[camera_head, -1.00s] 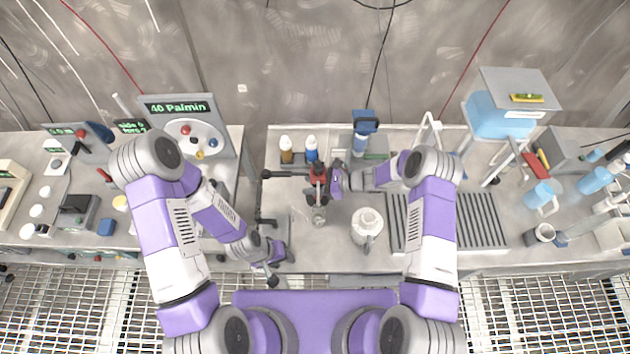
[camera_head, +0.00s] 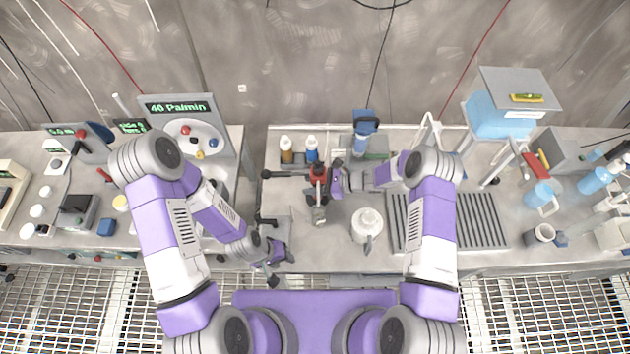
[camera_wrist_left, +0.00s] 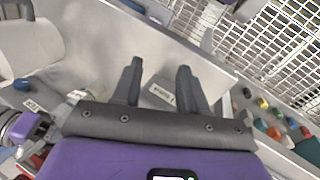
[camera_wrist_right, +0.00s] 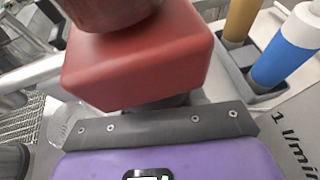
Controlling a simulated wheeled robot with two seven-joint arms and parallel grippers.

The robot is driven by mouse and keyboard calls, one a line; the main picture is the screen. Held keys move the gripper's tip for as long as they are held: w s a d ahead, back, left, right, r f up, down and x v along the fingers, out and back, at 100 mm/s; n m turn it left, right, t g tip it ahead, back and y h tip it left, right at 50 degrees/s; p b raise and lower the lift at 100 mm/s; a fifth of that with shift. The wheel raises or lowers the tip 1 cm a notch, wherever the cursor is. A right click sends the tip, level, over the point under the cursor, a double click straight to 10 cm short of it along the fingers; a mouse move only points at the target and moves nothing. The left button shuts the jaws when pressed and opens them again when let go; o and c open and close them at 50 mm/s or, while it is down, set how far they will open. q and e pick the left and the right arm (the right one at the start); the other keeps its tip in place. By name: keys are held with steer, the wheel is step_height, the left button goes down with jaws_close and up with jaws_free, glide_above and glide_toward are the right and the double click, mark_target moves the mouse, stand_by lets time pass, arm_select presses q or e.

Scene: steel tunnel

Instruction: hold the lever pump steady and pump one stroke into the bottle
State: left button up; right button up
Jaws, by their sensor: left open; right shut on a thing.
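The lever pump (camera_head: 318,175) has a red body and stands at the middle of the bench. My right gripper (camera_head: 338,181) is shut on it from the right. In the right wrist view the red block (camera_wrist_right: 140,65) fills the space ahead of the jaws, hiding the fingertips. A grey lever-like part (camera_head: 319,214) points toward me in front of the pump and covers most of the bottle's place. A clear glass piece (camera_wrist_right: 66,120), perhaps the bottle, shows at left there. My left gripper (camera_head: 279,268) is open and empty at the bench's front edge, left of the pump; its spread fingers (camera_wrist_left: 158,85) show.
A clamp stand (camera_head: 264,200) is left of the pump. Brown (camera_head: 286,150) and blue (camera_head: 312,150) bottles stand behind it. A white jug (camera_head: 367,225) is close at right, beside a ribbed grey rack (camera_head: 480,220). Bench between left gripper and jug is clear.

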stand_by(0.4)
